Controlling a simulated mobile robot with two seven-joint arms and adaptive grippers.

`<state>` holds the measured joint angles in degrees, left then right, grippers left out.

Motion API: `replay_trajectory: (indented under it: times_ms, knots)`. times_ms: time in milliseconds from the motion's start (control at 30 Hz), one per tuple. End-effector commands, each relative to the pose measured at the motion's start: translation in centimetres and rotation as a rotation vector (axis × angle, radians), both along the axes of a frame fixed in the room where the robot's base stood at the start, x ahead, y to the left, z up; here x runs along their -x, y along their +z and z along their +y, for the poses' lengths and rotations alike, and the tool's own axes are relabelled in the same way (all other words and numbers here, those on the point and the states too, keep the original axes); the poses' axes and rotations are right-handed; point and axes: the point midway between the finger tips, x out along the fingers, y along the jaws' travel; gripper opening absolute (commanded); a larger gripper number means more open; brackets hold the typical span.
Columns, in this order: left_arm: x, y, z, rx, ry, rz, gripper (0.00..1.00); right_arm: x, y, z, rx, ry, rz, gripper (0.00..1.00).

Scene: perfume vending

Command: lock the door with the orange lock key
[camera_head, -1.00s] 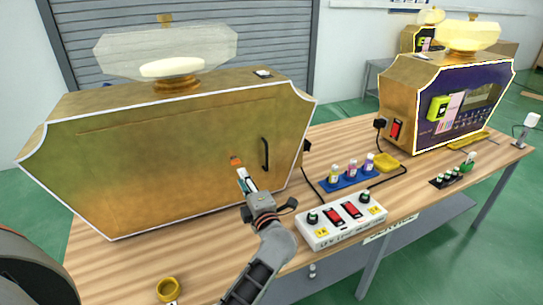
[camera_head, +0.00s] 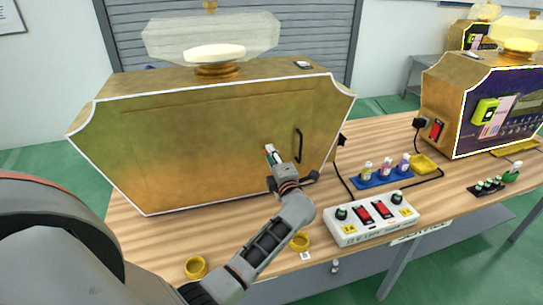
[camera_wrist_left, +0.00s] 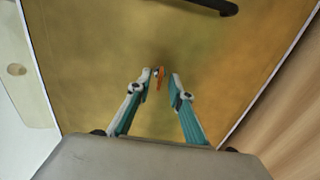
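The orange lock key (camera_wrist_left: 159,76) sits on the gold door (camera_wrist_left: 100,40) of the large machine, and shows between my fingertips in the left wrist view. My left gripper (camera_wrist_left: 160,80) has its two teal fingers on either side of the key, with a small gap on the right side. In the head view my left gripper (camera_head: 271,154) is at the right part of the door (camera_head: 200,150), left of the black handle (camera_head: 299,145), and hides the key. The handle (camera_wrist_left: 215,5) also shows at the top of the wrist view. My right gripper is out of view.
A white switch box (camera_head: 372,218) stands on the wooden table (camera_head: 150,240), right of my left arm. Yellow rings (camera_head: 196,267) lie near the front edge. A blue rack (camera_head: 385,176) of small bottles and a second machine (camera_head: 480,105) stand to the right.

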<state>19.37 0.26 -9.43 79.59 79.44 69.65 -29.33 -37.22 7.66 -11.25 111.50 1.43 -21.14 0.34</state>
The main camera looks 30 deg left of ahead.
Motion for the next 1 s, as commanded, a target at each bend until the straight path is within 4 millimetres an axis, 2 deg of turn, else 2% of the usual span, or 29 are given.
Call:
replay_trajectory:
  times_ms: [67, 133, 633, 1000]
  knots:
    - [0.0, 0.0, 0.0, 0.0, 0.0, 0.0, 0.18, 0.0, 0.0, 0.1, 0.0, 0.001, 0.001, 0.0]
    - [0.0, 0.0, 0.0, 0.0, 0.0, 0.0, 0.0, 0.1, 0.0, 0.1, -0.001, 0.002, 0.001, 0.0]
    - [0.0, -0.1, -0.1, 0.036, 0.0, -0.043, 0.0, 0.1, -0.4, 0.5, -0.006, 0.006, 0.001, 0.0]
    - [0.0, -0.3, -0.1, 0.214, -0.001, -0.25, 0.0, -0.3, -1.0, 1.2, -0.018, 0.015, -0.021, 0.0]
